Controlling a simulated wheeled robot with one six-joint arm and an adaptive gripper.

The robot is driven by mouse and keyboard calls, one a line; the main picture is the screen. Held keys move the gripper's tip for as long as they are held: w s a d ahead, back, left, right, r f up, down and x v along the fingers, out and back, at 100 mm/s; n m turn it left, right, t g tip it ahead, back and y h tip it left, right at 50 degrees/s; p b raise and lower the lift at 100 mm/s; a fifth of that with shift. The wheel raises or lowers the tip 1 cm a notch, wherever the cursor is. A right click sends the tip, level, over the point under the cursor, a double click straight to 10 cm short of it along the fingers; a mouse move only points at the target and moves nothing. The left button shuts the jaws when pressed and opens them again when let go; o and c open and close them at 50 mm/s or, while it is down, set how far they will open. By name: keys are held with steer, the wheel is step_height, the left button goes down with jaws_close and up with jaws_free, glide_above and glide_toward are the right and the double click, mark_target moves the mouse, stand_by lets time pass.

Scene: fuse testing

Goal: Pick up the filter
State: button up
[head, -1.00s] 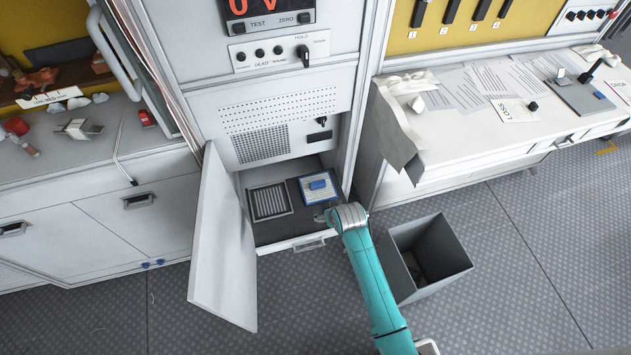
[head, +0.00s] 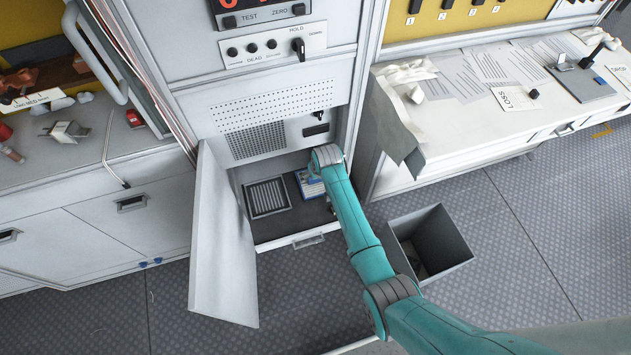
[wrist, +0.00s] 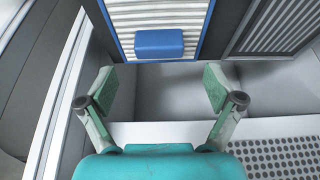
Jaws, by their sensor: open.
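The filter (wrist: 165,16) has a blue frame, pale ribs and a blue block handle (wrist: 159,43). It is at the top of the wrist view. In the head view the filter (head: 304,187) is in the right part of the open cabinet compartment, partly hidden by my arm. My gripper (wrist: 160,86) is open and empty, its two green fingers spread wider than the handle. In the wrist view the fingertips are below the handle, one to each side, apart from it. My arm hides the gripper in the head view.
A grey ribbed panel (head: 268,198) lies left of the filter in the compartment. The cabinet door (head: 222,240) stands open on the left. A grey bin (head: 437,243) is on the floor to the right. A control panel (head: 262,122) is above the opening.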

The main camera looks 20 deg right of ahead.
steer(key=shift+x, duration=2.65)
steer(key=shift+s, duration=0.1)
steer(key=c, duration=1.3)
